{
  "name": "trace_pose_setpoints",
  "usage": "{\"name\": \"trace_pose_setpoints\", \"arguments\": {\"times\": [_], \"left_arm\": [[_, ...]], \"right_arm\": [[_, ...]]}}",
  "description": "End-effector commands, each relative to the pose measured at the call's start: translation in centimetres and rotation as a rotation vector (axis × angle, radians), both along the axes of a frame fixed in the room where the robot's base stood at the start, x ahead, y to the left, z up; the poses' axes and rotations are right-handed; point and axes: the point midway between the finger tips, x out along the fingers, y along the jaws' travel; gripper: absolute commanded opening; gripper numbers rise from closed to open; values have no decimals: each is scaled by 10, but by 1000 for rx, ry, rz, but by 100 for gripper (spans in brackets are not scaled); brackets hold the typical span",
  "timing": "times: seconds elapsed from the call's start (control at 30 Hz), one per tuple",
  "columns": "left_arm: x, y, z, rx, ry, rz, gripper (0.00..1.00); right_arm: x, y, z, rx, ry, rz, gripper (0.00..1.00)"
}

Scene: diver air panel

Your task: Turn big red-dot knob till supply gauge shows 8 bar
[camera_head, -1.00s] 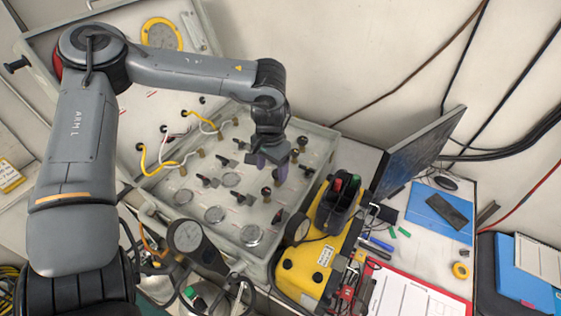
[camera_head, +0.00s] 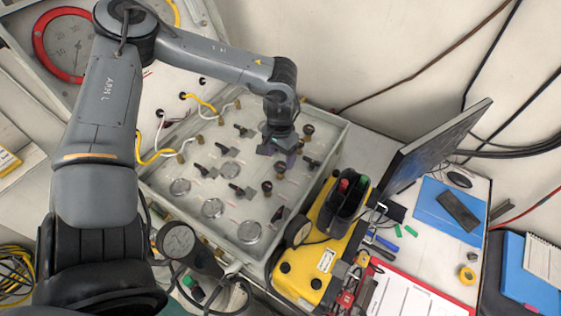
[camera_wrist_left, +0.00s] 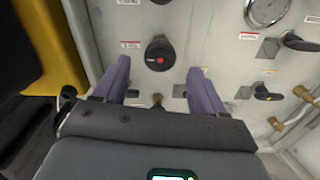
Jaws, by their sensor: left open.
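A round black knob with a red dot (camera_wrist_left: 160,58) sits on the pale panel in the left wrist view, just beyond and between my fingertips. My left gripper (camera_wrist_left: 158,80) is open, with one purple finger on each side of the view and nothing held. In the head view my left gripper (camera_head: 280,147) is over the panel's right part, and the red dot cannot be made out there. A large red-ringed gauge (camera_head: 65,46) is on the raised lid at upper left. Whether it is the supply gauge, and its exact reading, I cannot tell. My right gripper is not in view.
The panel case (camera_head: 160,210) holds several lever valves and small round gauges (camera_head: 213,208). A yellow unit (camera_head: 312,275) stands close on its right, with a monitor (camera_head: 435,145) beyond. Yellow and white hoses cross the panel's left side.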

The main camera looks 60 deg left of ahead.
Motion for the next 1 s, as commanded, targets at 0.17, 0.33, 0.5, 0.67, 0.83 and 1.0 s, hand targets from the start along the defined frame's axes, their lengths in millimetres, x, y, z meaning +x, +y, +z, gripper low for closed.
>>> {"name": "trace_pose_setpoints", "arguments": {"times": [0.17, 0.33, 0.5, 0.67, 0.83, 1.0], "left_arm": [[-1, 0, -23, 1, 3, 0, 71], [0, 0, -34, 1, 1, 0, 71], [0, 0, -38, 0, -1, 0, 71], [0, 0, -38, 0, -1, 0, 71], [0, 0, -38, 0, 0, 0, 52], [0, 0, -38, 0, 0, 0, 26]], "right_arm": [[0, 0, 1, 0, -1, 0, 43], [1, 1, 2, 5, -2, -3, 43], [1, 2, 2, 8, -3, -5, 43], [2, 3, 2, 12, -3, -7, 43], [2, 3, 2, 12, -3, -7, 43], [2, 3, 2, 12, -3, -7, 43]]}}
